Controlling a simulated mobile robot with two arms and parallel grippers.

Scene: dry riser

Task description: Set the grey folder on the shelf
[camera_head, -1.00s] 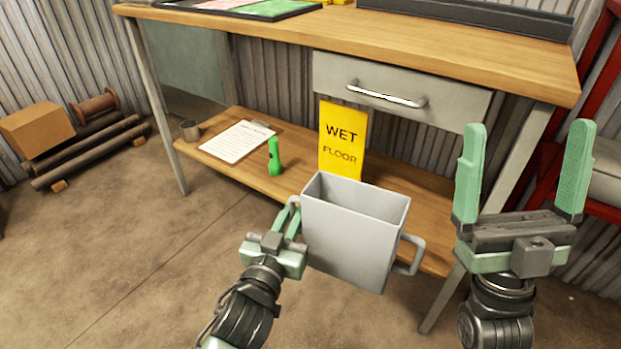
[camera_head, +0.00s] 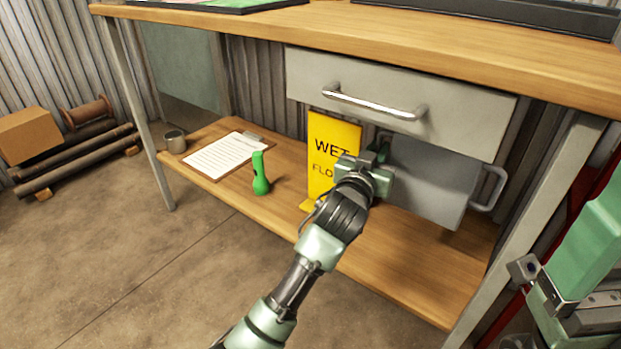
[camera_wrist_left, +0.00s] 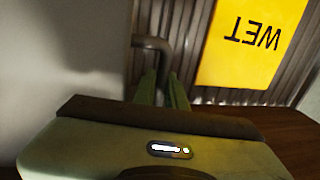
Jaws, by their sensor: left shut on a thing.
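The grey folder (camera_head: 432,182), an open-topped grey box with a handle on each side, is under the drawer and over the right part of the wooden shelf (camera_head: 400,275). Its top is hidden by the drawer. I cannot tell whether its base touches the shelf. My left gripper (camera_head: 382,150) is shut on the folder's left handle. In the left wrist view the fingers (camera_wrist_left: 161,92) close on the grey handle (camera_wrist_left: 150,44), with the folder's wall (camera_wrist_left: 60,60) on the left. My right gripper (camera_head: 585,265) is partly cut off at the right edge, away from the folder.
A yellow wet-floor sign (camera_head: 333,135) stands just left of the folder, close to my left gripper. A green flashlight (camera_head: 260,178), a clipboard (camera_head: 222,156) and a grey cup (camera_head: 175,141) are further left. The drawer (camera_head: 390,95) and a table leg (camera_head: 530,220) bound the space.

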